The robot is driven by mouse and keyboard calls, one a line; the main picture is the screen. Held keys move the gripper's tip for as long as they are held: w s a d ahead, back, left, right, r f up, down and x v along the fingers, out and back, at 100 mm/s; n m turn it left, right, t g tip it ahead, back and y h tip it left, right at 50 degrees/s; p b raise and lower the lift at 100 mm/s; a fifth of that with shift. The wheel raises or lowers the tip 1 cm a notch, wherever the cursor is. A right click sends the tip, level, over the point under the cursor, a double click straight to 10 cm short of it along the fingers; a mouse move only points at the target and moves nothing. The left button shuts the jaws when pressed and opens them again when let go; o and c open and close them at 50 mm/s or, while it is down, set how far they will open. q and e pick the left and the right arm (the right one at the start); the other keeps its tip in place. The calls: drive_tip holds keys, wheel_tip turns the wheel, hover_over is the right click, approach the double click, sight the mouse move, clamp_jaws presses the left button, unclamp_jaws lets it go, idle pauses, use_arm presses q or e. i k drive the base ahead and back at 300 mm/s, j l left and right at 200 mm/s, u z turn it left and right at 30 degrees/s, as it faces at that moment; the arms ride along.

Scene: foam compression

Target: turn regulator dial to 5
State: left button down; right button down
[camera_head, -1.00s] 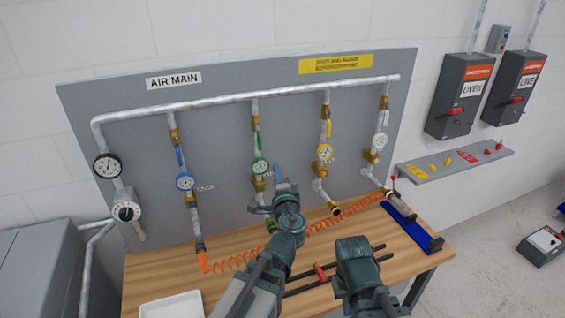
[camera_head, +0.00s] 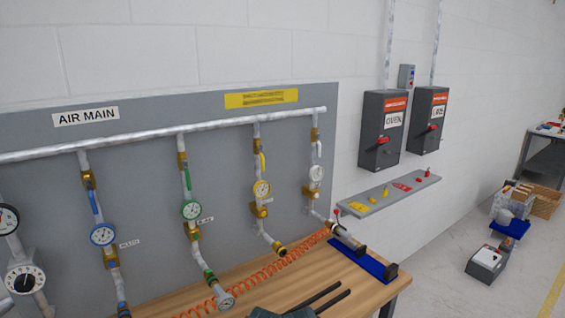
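The regulator dial (camera_head: 24,280) is a round white face with dark marks around its rim, at the lower left edge of the head view. Its number and setting are too small to read. A black-rimmed gauge (camera_head: 8,219) with a white face sits just above it, cut by the left edge.
An orange coiled hose (camera_head: 262,278) runs over the wooden table (camera_head: 365,295). A blue tray (camera_head: 362,260) lies at its right end.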

sight(25, 282)
drive_tip(key=u, duration=0.4)
drive_tip(key=j+u, duration=0.15)
drive_tip(key=u, duration=0.65)
drive_tip(key=j+u, duration=0.1)
drive_tip(key=u, duration=0.35)
drive_tip(key=i+l, duration=0.05)
